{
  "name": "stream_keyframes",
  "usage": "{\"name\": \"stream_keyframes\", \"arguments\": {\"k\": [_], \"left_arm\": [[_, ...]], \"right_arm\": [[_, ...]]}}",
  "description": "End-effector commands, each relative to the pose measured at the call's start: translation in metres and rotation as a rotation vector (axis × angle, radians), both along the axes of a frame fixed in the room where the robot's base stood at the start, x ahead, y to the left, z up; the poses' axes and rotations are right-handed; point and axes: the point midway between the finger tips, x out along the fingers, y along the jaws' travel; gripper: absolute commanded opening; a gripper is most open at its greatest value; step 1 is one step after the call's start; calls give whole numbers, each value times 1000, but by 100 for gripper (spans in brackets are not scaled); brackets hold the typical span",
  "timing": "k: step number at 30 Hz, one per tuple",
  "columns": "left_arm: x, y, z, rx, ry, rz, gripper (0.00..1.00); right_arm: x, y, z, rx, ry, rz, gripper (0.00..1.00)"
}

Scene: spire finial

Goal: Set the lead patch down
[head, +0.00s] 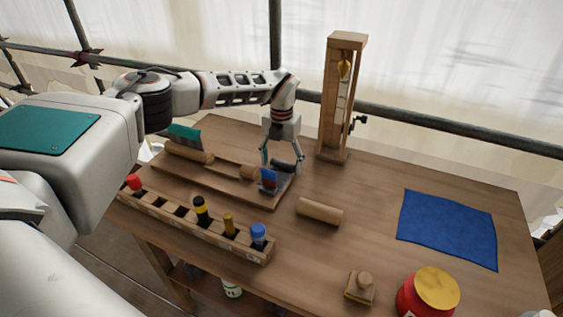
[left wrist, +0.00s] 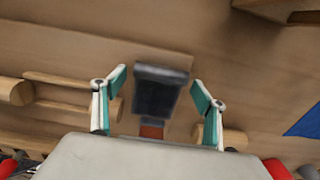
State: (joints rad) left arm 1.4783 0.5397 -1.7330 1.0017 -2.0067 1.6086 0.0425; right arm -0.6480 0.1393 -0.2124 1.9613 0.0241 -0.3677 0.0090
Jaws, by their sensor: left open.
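My left gripper (head: 281,165) is open over the right end of a wooden tray (head: 215,185) on the table. In the left wrist view, a dark grey rectangular piece (left wrist: 157,92) with a reddish-brown part below it lies between the spread fingers, with gaps on both sides. It may be the lead patch; I cannot tell for sure. In the head view, a small blue-and-red piece (head: 268,180) stands at the tray's right end beside the fingers. I cannot tell if it is the same piece. My right gripper is not in view.
A wooden rack (head: 185,222) with several coloured caps runs along the near edge. A wooden roller (head: 319,211), knobbed block (head: 360,288), red jar (head: 428,294) and blue cloth (head: 448,229) lie right. A tall wooden frame (head: 340,100) stands behind. The table's middle right is clear.

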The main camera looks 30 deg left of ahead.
Motion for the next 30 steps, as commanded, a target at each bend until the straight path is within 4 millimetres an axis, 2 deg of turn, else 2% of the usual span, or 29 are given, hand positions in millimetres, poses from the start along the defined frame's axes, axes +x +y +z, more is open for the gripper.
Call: {"name": "stream_keyframes", "arguments": {"k": [4, 8, 21, 24, 30], "left_arm": [[0, 0, 4, 0, -1, 0, 72], [1, 0, 18, 0, -3, 0, 72], [0, 0, 102, 0, -2, 0, 72], [1, 0, 114, 1, -2, 0, 72], [0, 0, 123, 1, 0, 0, 72]], "right_arm": [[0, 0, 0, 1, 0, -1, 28], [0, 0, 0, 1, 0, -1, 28], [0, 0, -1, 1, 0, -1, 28], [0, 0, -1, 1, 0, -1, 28], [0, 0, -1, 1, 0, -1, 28]]}}
